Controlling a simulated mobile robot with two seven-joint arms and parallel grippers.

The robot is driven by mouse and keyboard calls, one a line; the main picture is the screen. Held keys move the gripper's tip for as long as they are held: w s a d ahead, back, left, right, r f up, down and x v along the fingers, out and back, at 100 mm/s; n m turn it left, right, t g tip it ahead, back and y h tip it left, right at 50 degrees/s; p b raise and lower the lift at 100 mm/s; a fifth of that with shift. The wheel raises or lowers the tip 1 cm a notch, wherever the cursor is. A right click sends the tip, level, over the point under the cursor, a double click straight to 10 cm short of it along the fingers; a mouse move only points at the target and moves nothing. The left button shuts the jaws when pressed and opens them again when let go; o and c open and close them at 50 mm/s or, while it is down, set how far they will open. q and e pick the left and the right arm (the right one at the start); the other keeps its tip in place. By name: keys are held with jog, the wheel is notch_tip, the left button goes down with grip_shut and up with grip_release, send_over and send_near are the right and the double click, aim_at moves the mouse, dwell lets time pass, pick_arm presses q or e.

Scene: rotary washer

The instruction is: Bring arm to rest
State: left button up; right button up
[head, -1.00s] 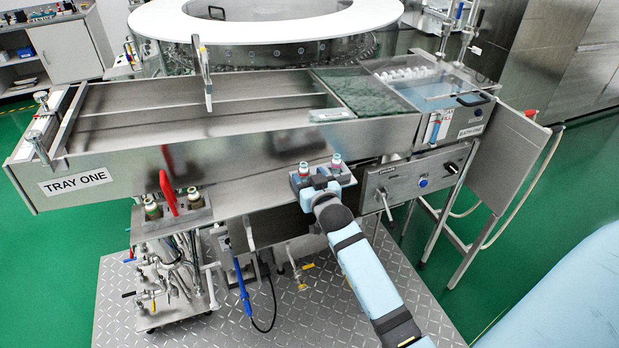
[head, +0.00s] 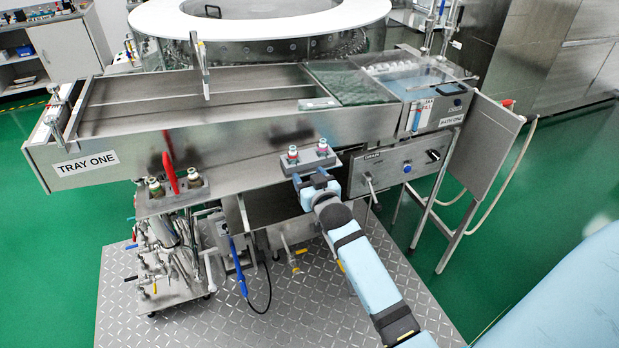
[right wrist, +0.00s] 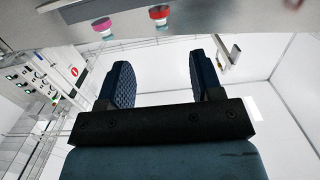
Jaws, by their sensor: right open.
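My right arm comes up from the lower right in the head view. Its gripper (head: 312,182) is just in front of and below a small grey block on the machine's front ledge. In the right wrist view the two dark padded fingers (right wrist: 158,84) stand wide apart with nothing between them. Two small vials, a left one (head: 292,153) and a right one (head: 323,147), stand upright in the block, apart from the gripper. Their pink and red ends also show at the top of the right wrist view, the pink one (right wrist: 102,25) and the red one (right wrist: 159,13). My left gripper is not in view.
The steel washer with its TRAY ONE label (head: 86,164) fills the middle. A control panel (head: 400,166) sits right of my gripper, and a red lever (head: 170,174) stands at left. Treadplate floor (head: 300,310) lies below. A hinged side panel (head: 483,148) juts out at right.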

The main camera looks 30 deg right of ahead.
jog(key=shift+w, duration=0.1)
dwell(0.3)
jog(key=s+a+f+n+g+y, duration=0.1)
jog(key=s+a+f+g+y, duration=0.1)
jog(key=s+a+f, duration=0.3)
jog(key=s+a+f+n+g+y, duration=0.2)
jog(key=s+a+f, duration=0.3)
jog(key=s, duration=0.9)
jog(key=s+a+f+n+g+y+p, duration=0.1)
jog(key=s+a+f, duration=0.4)
jog(key=s, duration=0.5)
jog(key=shift+s+a+f+n+g+y, duration=0.25)
jog(key=shift+a+f+n+g+y, duration=0.15)
jog(key=shift+a+n+y, duration=0.65)
jog(key=shift+a+r+m, duration=0.1)
jog(key=shift+a+m, duration=0.05)
jog(key=shift+m, duration=0.2)
